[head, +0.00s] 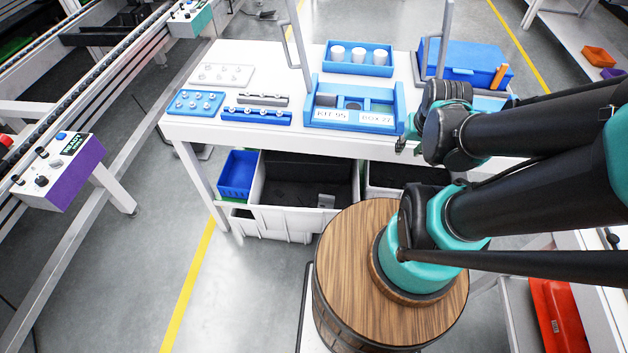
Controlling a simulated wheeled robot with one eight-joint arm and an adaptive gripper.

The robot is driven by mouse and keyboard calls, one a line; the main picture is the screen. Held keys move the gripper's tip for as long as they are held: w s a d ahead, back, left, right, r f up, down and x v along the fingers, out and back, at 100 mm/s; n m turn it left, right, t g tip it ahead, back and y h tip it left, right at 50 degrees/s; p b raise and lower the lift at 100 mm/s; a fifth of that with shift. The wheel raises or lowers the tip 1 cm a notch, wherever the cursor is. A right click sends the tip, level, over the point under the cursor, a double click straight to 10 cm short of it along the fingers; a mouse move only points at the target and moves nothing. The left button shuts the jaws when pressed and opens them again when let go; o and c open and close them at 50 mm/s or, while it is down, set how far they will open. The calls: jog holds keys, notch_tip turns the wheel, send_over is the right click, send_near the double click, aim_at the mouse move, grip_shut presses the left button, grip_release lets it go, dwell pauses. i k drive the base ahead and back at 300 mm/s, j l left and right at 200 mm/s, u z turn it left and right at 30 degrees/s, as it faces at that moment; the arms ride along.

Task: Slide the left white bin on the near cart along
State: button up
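The left white bin (275,222) sits low under the white cart top, on the cart's lower level. It is open at the top and dark inside, with a small grey piece (326,201) in it. Its front right corner is partly hidden by my round wooden base. A second white bin (366,190) stands to its right, mostly hidden by my arm and base. My gripper (407,143) appears at the cart's front edge, above and to the right of the left bin and apart from it. Its fingers are too small and covered to read.
The white cart top (205,130) holds blue trays, a blue kit box (355,105), white cups (358,55) and a blue case (465,65). A small blue bin (237,173) stands left of the white bin. A conveyor with a purple control box (65,172) runs at left.

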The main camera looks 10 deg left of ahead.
aim_at(285, 187)
jog(key=k+j+z, duration=0.35)
jog(key=k, duration=0.2)
jog(key=k+j+z, duration=0.25)
jog(key=k+z, duration=0.15)
jog(key=k, duration=0.2)
jog(key=k+z, duration=0.35)
jog(key=k, duration=0.25)
